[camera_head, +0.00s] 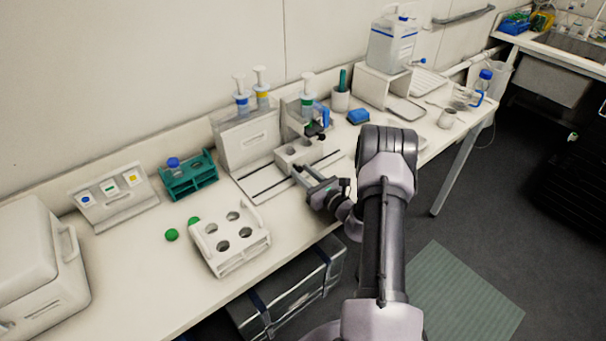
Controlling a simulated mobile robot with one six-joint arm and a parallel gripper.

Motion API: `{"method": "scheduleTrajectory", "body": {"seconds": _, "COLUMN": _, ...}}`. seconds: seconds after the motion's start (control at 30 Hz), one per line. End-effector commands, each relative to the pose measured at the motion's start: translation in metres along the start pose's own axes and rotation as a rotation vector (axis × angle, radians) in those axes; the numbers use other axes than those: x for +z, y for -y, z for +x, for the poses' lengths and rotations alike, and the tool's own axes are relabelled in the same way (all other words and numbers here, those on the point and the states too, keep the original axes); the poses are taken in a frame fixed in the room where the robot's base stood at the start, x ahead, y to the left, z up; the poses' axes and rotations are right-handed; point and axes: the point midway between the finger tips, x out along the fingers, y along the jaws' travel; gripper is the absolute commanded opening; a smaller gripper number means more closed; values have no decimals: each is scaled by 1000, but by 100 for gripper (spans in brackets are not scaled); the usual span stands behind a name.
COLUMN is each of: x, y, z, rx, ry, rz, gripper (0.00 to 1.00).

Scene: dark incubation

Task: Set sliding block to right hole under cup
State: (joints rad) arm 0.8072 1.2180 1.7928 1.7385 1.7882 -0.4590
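The sliding block (293,154) is a small white block with dark holes in its top. It sits on the rail plate in front of the dispenser stand, with a black clamp-like part (315,130) just above and behind its right side. A green-banded dispenser bottle (307,102) stands behind that part. I cannot make out a separate cup over the holes. My gripper (304,170) is low over the bench, just in front of the block, with its fingers toward it. The fingers look apart with nothing between them. Whether a fingertip touches the block is unclear.
A white four-hole rack (229,262) and green caps (172,235) lie front left. A teal rack (203,182) holds a blue-capped tube. The bench's front edge is close below my arm.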

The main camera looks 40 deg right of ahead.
Motion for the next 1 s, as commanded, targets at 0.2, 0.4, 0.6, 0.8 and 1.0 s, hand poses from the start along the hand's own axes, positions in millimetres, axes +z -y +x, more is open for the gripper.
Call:
{"method": "scheduleTrajectory", "body": {"seconds": 0.2, "x": 0, "y": 0, "z": 0, "rx": 0, "ry": 1, "rz": 0, "gripper": 45}}
{"method": "scheduleTrajectory", "body": {"seconds": 0.4, "x": 1, "y": 1, "z": -5, "rx": -1, "ry": 1, "rz": 1, "gripper": 45}}
{"method": "scheduleTrajectory", "body": {"seconds": 0.6, "x": 1, "y": 2, "z": -44, "rx": -5, "ry": -1, "rz": 3, "gripper": 45}}
{"method": "scheduleTrajectory", "body": {"seconds": 0.8, "x": 1, "y": 1, "z": -93, "rx": -5, "ry": 0, "rz": 3, "gripper": 45}}
{"method": "scheduleTrajectory", "body": {"seconds": 1.0, "x": 1, "y": 2, "z": -144, "rx": -6, "ry": 0, "rz": 2, "gripper": 45}}
